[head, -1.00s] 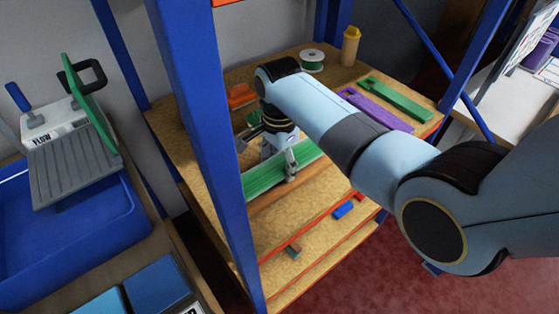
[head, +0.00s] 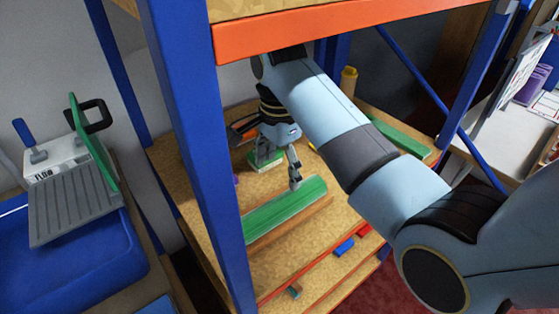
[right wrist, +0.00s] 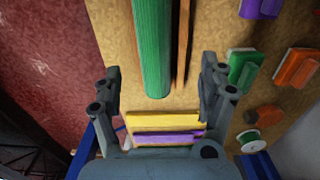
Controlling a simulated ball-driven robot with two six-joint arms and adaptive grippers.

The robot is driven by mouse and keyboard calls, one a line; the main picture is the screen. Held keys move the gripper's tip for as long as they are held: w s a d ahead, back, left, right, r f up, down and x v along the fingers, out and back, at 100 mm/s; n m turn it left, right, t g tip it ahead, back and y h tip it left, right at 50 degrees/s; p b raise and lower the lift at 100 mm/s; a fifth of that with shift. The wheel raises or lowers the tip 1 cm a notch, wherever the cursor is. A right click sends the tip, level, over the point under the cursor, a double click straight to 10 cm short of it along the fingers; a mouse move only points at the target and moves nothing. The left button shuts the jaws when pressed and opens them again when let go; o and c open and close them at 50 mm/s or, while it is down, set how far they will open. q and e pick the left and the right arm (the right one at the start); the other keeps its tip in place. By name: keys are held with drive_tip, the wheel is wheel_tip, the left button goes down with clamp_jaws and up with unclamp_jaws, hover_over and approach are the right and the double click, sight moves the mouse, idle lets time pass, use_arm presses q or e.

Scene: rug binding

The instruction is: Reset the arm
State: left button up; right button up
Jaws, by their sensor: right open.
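My right gripper (head: 292,172) reaches into the blue rack from the right, above the wooden shelf (head: 205,190). It is open and empty, seen also in the right wrist view (right wrist: 160,88). A long green ribbed strip (head: 285,210) lies on the shelf just in front of it. In the right wrist view the strip (right wrist: 152,45) lies beyond the open fingers, its near end showing between them. My arm hides part of the shelf's right side. My left gripper is not in view.
A blue post (head: 185,120) stands left of my arm, and an orange beam (head: 360,30) crosses above it. A green piece (head: 400,135) and a yellow bottle (head: 348,78) are at the back right. A blue tray (head: 70,250) is at left.

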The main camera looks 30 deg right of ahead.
drive_tip(key=shift+r, duration=0.7)
